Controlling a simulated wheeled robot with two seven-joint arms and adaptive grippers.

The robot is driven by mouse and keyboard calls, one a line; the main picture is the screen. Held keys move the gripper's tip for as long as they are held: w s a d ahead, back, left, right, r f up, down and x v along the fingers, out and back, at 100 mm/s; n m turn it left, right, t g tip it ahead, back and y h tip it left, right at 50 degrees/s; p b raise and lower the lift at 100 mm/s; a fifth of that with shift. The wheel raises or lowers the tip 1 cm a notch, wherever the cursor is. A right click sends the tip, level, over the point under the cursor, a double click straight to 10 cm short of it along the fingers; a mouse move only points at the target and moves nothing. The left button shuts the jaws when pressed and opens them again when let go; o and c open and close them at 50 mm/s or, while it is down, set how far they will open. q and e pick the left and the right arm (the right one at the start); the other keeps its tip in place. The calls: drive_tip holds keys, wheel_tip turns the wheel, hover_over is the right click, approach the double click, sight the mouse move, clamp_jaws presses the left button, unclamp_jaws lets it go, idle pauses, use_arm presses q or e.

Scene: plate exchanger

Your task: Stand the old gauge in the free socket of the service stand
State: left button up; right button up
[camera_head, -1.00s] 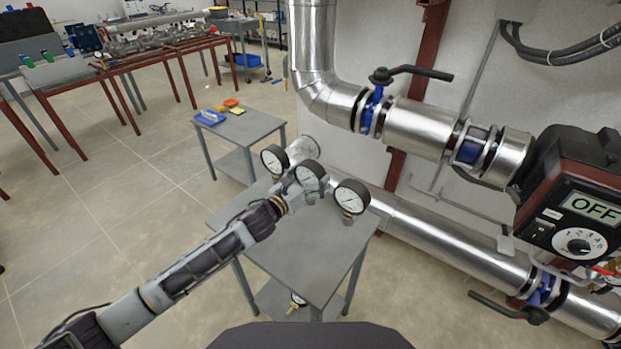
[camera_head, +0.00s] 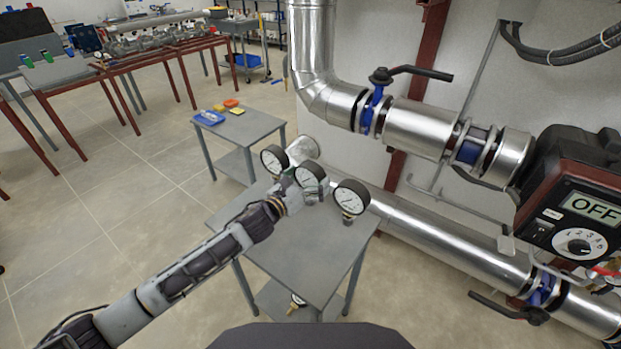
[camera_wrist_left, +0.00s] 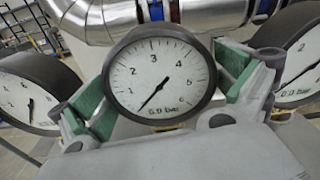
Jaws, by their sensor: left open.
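Three round white-faced gauges with black rims stand in a row on the grey service stand (camera_head: 290,240): a left gauge (camera_head: 274,159), a middle gauge (camera_head: 310,174) and a right gauge (camera_head: 351,197). My left gripper (camera_head: 303,190) is open, with its fingers on either side of the middle gauge. In the left wrist view the middle gauge (camera_wrist_left: 160,76) stands upright between the green finger pads, which look clear of it. Its face reads 0.0 bar. The sockets under the left and middle gauges are hidden. Which gauge is the old one, I cannot tell. My right gripper is out of view.
Another gauge (camera_head: 297,300) is partly visible on the stand's lower shelf. A silver pipe (camera_head: 440,240) runs close along the stand's right side. The stand top's front is clear.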

use_arm(q)
drive_tip(key=v, duration=1.1)
drive_tip(key=shift+s+a, duration=0.15)
idle(1.2)
